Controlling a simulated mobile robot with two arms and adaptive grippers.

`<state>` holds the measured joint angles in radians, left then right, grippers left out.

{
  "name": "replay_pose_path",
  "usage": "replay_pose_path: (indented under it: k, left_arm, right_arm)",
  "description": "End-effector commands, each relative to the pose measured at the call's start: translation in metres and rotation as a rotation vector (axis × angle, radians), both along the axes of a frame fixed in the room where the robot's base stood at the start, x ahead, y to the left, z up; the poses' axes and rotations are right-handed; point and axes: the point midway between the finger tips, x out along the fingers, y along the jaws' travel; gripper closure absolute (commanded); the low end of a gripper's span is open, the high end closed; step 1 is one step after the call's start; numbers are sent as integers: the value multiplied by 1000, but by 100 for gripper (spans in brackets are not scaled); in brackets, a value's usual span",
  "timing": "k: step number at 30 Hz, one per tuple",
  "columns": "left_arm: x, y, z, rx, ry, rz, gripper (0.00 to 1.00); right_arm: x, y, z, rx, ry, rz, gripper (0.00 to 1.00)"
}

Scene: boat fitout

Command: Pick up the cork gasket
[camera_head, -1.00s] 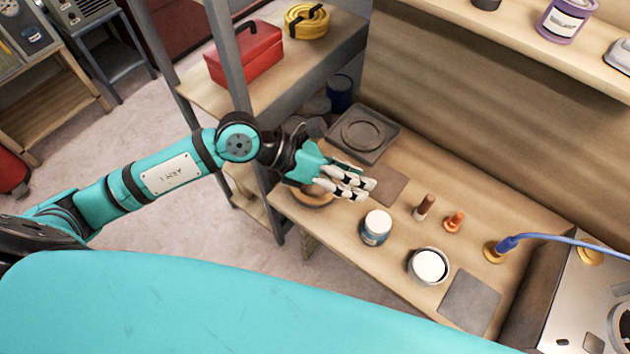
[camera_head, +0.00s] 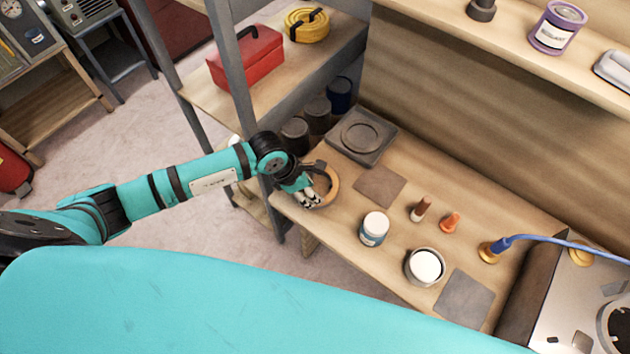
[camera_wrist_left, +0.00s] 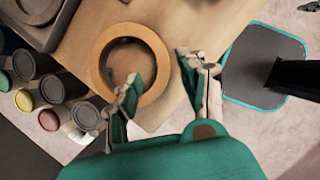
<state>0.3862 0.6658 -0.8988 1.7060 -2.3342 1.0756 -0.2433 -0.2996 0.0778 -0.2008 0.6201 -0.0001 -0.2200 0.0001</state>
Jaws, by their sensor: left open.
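The cork gasket (camera_head: 335,184), a flat tan-brown ring, lies at the left end of the wooden workbench, near its front edge. The left wrist view shows the ring (camera_wrist_left: 98,62) with the bench seen through its hole. My left gripper (camera_head: 308,198) is over the near-left part of the ring and hides some of it. In the left wrist view my left gripper (camera_wrist_left: 158,70) is open, one finger over the hole and the other outside the rim, with the ring's near-side band between them. Contact cannot be told. My right gripper is not in view.
A dark square tray with a round recess (camera_head: 362,136) and a flat brown sheet (camera_head: 380,187) lie beside the gasket. A white-lidded jar (camera_head: 374,229), an open can (camera_head: 425,266) and small orange-brown pieces stand further right.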

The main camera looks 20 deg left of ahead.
Motion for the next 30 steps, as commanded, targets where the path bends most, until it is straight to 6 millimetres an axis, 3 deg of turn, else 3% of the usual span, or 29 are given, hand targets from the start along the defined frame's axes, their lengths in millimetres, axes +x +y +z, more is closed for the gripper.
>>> replay_pose_path:
  k: [8, 18, 26, 30]
  left_arm:
    - [4, -9, -15, -2, 1, 1, 58]
    - [14, -25, -51, 0, 0, 0, 58]
    - [14, -26, -53, -1, -1, -1, 58]
    - [14, -26, -53, -1, -1, -1, 74]
  right_arm:
    - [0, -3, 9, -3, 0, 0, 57]
    - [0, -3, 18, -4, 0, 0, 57]
    - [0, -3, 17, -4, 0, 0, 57]
    - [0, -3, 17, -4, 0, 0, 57]
